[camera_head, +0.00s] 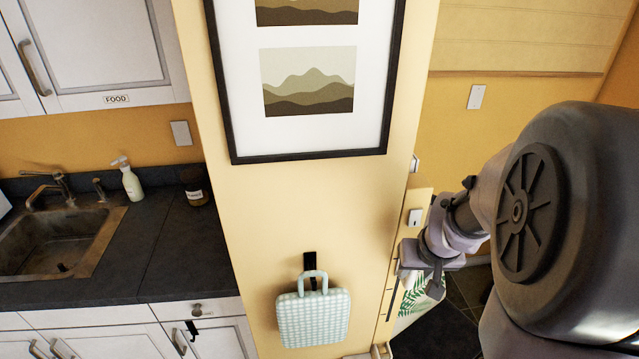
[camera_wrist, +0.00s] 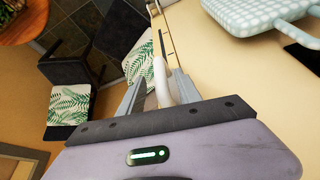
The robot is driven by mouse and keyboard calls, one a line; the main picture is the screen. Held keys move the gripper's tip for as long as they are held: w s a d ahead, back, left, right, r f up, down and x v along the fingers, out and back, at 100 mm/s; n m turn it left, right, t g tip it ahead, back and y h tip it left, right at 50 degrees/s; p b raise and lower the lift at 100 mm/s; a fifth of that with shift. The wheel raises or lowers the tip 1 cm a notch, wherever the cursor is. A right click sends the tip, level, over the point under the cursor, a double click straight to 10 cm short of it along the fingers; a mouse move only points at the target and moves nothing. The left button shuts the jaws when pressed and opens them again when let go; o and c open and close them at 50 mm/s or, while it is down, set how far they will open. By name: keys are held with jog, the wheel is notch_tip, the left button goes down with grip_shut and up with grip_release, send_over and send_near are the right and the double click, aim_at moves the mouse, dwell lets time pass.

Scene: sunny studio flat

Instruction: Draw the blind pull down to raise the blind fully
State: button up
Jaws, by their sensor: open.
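A pale slatted panel that looks like the blind (camera_head: 530,42) hangs at the upper right of the head view, with a brown strip along its lower edge. My gripper (camera_head: 410,262) is beside the edge of the cream wall, partly hidden by its own wrist. In the wrist view my gripper (camera_wrist: 160,84) has its two fingers apart. A white, curved, loop-like piece (camera_wrist: 161,78) shows between or just beyond the fingers; it may be the blind pull, but I cannot tell whether either finger touches it. No cord from the blind shows clearly.
The bag also shows in the wrist view (camera_wrist: 245,14). A dark chair with a leaf-print cushion (camera_wrist: 68,106) is below.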

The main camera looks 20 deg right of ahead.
aim_at(412, 274)
jog(key=x, duration=0.3)
jog(key=shift+w+f, duration=0.2)
grip_shut()
dwell(1.3)
